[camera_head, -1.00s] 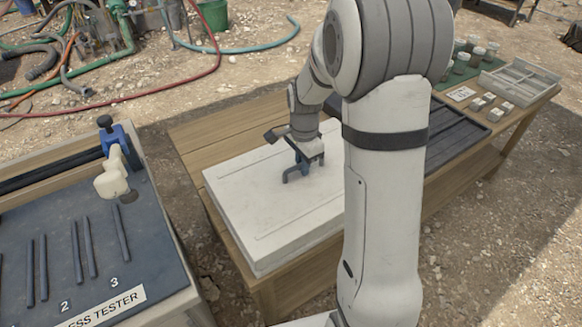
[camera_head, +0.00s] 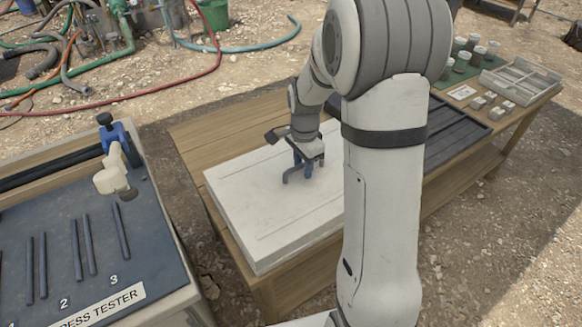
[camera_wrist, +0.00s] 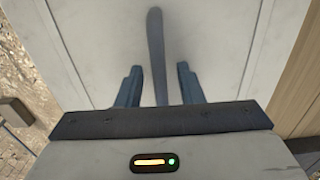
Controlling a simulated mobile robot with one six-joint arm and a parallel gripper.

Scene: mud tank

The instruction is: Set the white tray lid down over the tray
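The white tray lid (camera_head: 255,195) lies flat on the wooden table, seen in the camera_head view. Its white sides reach down close to the tabletop, and I cannot make out the tray beneath it. A dark bar handle (camera_wrist: 157,50) stands up from the lid's top. My gripper (camera_head: 303,168) is low over the lid at the handle. In the camera_wrist view its two blue fingers (camera_wrist: 159,84) are on either side of the handle, with a gap on each side. My gripper is open and holds nothing. My arm hides the lid's right part.
The wooden table (camera_head: 215,120) has bare room behind the lid. A dark ribbed panel (camera_head: 462,130) lies right of my arm, with jars (camera_head: 468,55) and a compartment tray (camera_head: 520,78) beyond. A tester bench (camera_head: 60,235) stands at left, apart from the table.

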